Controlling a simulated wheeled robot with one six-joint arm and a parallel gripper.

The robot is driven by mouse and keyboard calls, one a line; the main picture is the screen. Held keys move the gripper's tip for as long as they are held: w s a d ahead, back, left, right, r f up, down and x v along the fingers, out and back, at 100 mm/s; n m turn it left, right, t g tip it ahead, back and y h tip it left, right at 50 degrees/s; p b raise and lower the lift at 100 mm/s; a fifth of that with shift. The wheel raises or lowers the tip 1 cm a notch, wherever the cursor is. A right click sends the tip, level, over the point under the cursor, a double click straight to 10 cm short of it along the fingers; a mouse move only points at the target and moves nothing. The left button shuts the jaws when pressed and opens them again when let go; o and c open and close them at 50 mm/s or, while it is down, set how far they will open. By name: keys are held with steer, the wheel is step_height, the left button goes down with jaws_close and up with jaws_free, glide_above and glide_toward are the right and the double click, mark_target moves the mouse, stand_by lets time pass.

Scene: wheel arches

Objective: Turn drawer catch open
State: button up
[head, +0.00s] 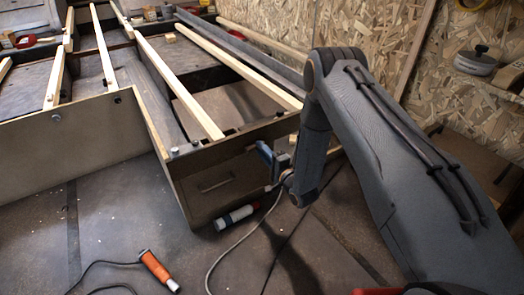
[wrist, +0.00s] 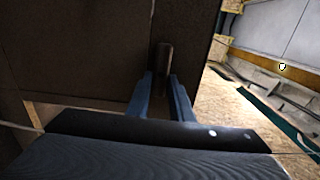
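The drawer front (head: 208,204) is a dark brown panel with a slim pull handle, at the end of the wooden frame in the head view. My gripper (head: 266,152) is at the right part of this front. In the wrist view the catch (wrist: 163,56) is a small dark upright cylinder near the right edge of the brown panel (wrist: 80,50). The two blue fingers of my gripper (wrist: 162,88) are apart, with the catch in line with the gap at their tips. I cannot tell whether they touch it. In the head view the catch is hidden by my gripper.
A red-and-white cylinder (head: 236,216) lies on the floor below the drawer front. An orange-handled tool (head: 156,268) with a dark cable lies at the lower left. Pale slats (head: 180,87) span the frame above. A chipboard wall (head: 370,35) stands behind my arm.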

steer(key=o, duration=0.4)
steer(key=shift+c, duration=0.2)
steer(key=shift+s, duration=0.1)
steer(key=p+v, duration=0.2)
steer(key=v, duration=0.5)
steer(key=shift+s+d, duration=0.2)
steer(key=shift+s, duration=0.05)
